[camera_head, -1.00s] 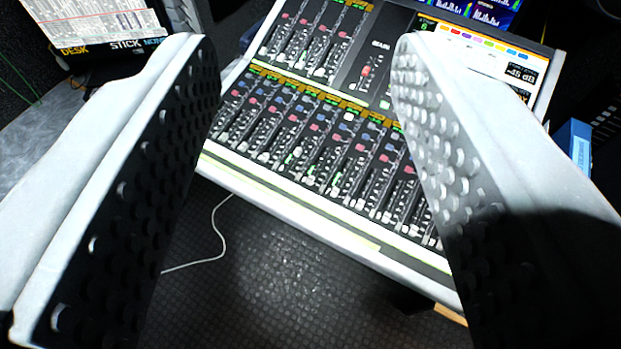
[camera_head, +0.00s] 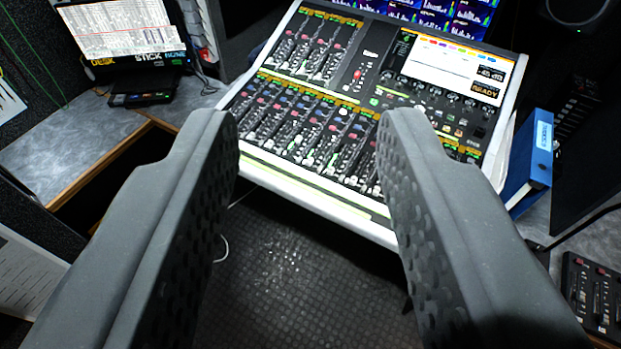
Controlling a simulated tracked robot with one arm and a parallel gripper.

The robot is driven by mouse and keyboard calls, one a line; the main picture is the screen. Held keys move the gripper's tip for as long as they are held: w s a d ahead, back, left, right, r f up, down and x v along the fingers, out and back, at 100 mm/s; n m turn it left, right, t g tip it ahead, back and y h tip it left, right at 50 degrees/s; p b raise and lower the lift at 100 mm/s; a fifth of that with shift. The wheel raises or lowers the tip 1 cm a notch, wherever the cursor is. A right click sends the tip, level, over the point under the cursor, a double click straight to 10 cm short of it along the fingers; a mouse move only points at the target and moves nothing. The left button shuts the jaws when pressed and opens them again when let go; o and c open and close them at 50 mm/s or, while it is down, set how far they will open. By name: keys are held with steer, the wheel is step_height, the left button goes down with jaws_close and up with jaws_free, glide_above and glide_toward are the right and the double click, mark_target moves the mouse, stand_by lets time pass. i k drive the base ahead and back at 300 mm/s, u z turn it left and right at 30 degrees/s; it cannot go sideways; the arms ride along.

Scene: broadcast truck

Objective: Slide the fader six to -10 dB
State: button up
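The mixing console (camera_head: 300,196) stands ahead, with a lower row of several fader strips (camera_head: 312,128) and a shorter upper row (camera_head: 312,45). Red and blue buttons and small fader caps show on the strips. I cannot tell which fader is number six, as the labels are too small to read. A small display (camera_head: 486,80) on the console's right reads about -45 dB above READY. My gripper (camera_head: 315,130) is open and empty, its two fingers wide apart in front of the console. The right finger hides the right end of the lower fader row.
A blue binder (camera_head: 530,160) stands right of the console. A small control box (camera_head: 592,295) lies at lower right. Dark floor (camera_head: 285,265) is open below the console.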

mark_target(323, 142)
steer(key=z, duration=0.35)
steer(key=i, duration=1.25)
steer(key=u, duration=0.55)
